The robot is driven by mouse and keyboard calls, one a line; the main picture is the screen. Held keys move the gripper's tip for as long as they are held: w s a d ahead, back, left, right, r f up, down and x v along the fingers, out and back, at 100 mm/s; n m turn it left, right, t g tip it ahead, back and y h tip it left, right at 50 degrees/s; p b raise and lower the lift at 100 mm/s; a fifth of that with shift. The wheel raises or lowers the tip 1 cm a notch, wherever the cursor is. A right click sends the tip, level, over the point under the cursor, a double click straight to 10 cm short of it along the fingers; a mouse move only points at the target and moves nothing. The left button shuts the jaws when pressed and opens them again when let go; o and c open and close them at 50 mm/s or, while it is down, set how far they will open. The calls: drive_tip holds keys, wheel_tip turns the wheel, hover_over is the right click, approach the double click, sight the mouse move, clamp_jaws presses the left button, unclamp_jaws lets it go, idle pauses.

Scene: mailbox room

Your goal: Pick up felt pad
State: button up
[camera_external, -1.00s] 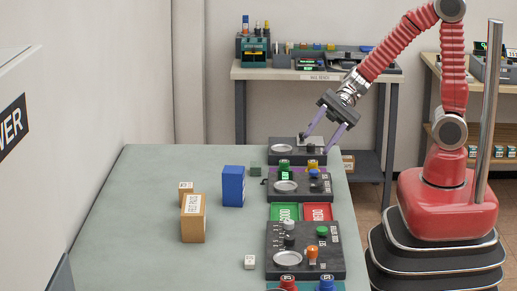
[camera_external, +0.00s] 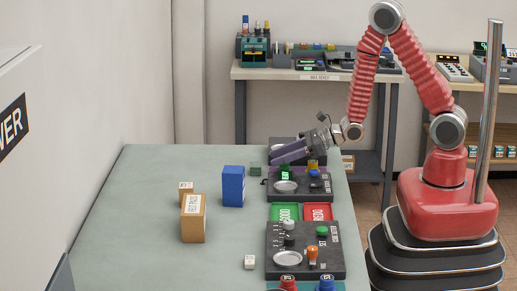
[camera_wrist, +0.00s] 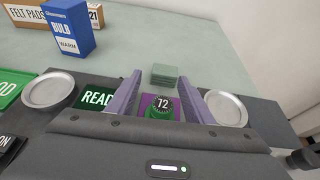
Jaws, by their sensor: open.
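A small grey-green block (camera_external: 255,169), apparently the felt pad or a short stack of pads, lies on the table left of the dark panels. In the wrist view the green pad (camera_wrist: 165,74) shows straight ahead, just beyond my fingertips. My gripper (camera_external: 274,160) is low over the panels, tilted with its purple fingers toward the left. It is open and empty, and the pad lies apart from the fingers. A tan box (camera_external: 193,219) reads FELT PADS in the wrist view (camera_wrist: 28,14).
A blue box (camera_external: 233,187) reading BULB WARM stands nearby. A green dial (camera_wrist: 160,109) marked 12 sits between my fingers in the wrist view. Round metal dishes (camera_wrist: 226,108) and a READY sign lie alongside. The table (camera_external: 150,190) is clear further left.

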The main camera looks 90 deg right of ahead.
sight(260, 164)
drive_tip(key=shift+s+d+f+m, duration=0.1)
drive_tip(key=shift+d+f+m, duration=0.25)
drive_tip(key=shift+d, duration=0.15)
drive_tip(key=shift+w+f, duration=0.25)
drive_tip(key=shift+w, duration=0.35)
drive_tip(key=shift+x, duration=3.15)
drive_tip(key=shift+c, duration=0.4)
drive_tip(key=c, duration=0.6)
